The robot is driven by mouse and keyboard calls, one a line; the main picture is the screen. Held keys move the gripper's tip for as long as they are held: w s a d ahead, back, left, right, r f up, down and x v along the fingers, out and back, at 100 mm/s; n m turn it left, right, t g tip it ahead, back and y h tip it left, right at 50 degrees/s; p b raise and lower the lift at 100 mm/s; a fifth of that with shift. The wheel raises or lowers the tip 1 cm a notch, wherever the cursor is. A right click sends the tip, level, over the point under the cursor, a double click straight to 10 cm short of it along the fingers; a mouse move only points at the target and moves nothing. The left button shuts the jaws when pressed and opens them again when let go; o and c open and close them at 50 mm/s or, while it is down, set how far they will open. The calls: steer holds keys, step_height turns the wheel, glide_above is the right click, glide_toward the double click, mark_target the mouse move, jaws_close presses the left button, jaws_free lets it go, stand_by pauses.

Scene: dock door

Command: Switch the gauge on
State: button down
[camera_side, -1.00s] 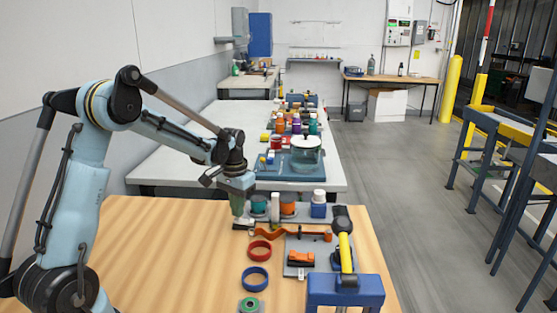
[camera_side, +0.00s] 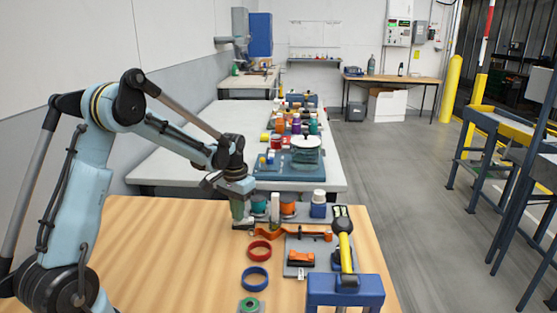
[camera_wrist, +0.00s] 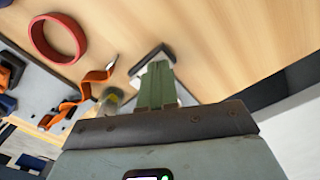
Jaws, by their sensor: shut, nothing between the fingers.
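A yellow-handled device with a dark head (camera_side: 341,212), perhaps the gauge, stands in a blue holder (camera_side: 345,290) at the right front. Its head face shows pale greenish marks, too small to read.
A red ring (camera_side: 259,251) and a blue ring (camera_side: 255,279) lie in front of my gripper. An orange bent strip (camera_side: 268,235) lies close to its right. Jars and a white-capped blue bottle (camera_side: 318,208) stand behind. The table's left part is bare.

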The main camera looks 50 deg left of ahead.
step_height(320, 180, up, 7)
stand_by(0.8)
steer(key=s+d+r+m+t, duration=0.1)
steer(key=s+d+r+t, duration=0.1)
steer(key=s+d, duration=0.3)
steer(key=s+d+r+m+t, duration=0.2)
steer(key=s+d+t, duration=0.3)
steer(key=d, duration=0.8)
steer(key=shift+s+d+r, duration=0.15)
steer(key=shift+s+d, duration=0.15)
steer(key=shift+s, duration=0.35)
